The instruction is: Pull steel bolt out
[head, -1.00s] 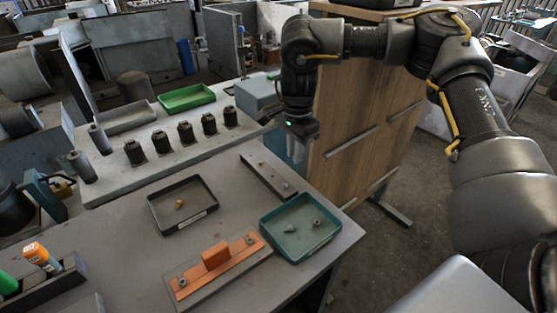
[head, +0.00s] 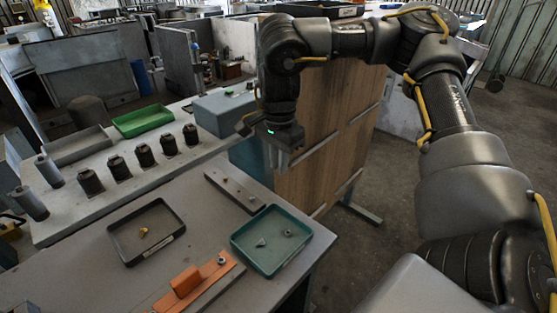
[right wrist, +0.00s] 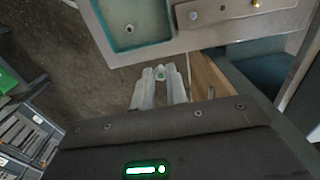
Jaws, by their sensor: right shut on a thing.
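My right gripper (head: 280,160) hangs beyond the table's right edge in the head view, near the wooden cabinet. In the right wrist view, its two pale fingers (right wrist: 160,76) are shut on a small metal piece, which looks like the steel bolt (right wrist: 160,72). Its shape is mostly hidden between the fingertips. A grey strip (head: 235,190) on the table carries small fasteners, one brass-coloured (right wrist: 256,3) and one steel (right wrist: 194,14). The teal tray (head: 236,240) holds two small metal pieces. My left gripper is not in view.
A dark tray (head: 120,255) holds a brass-coloured piece. An orange fixture (head: 186,281) lies at the front. Several black holders (head: 144,155) and a green tray (head: 143,120) stand on the back bench. The wooden cabinet (head: 330,150) is close to my right gripper.

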